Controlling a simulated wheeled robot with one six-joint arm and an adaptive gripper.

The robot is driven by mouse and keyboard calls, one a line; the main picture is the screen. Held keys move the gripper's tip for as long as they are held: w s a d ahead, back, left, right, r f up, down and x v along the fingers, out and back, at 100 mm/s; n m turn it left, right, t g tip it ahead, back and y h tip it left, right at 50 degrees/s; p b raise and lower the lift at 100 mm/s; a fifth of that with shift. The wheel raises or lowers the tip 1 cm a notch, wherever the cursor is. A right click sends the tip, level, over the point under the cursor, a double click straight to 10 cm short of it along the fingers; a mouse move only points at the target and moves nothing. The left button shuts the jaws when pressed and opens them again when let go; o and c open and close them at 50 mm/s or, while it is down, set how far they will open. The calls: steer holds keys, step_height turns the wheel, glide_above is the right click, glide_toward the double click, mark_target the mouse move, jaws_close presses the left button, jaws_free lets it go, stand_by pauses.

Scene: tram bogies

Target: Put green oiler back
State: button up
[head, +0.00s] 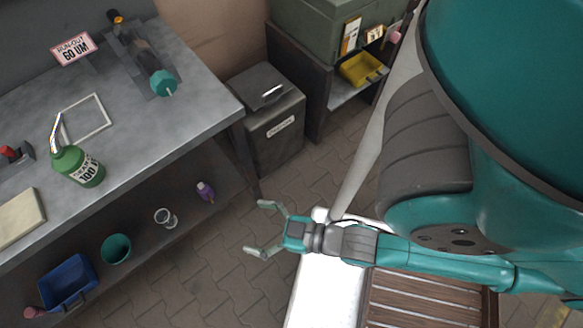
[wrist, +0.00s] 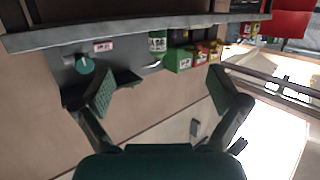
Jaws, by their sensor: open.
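The green oiler (head: 80,166), with a pale spout and a white label, stands on the grey workbench (head: 190,108) at the left of the head view. A thin white square outline (head: 86,118) is on the bench top just behind it, and the oiler's spout reaches its near-left edge. My gripper (head: 262,228) is open and empty, out over the paved floor to the right of the bench and well apart from the oiler. The wrist view shows its spread fingers (wrist: 160,93) with nothing between them. A green labelled bottle (wrist: 157,44) shows beyond; I cannot tell whether it is the oiler.
A tool with a teal knob (head: 163,83) and a pink-lettered sign (head: 73,49) are at the bench's back. A grey bin (head: 268,115) stands beside the bench.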

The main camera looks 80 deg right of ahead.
steer(key=r+v, duration=0.1)
steer(key=v, duration=0.8)
steer(key=shift+s+r+g, duration=0.2)
steer(key=shift+g, duration=0.2)
steer(key=shift+d, duration=0.15)
stand_by(1.4)
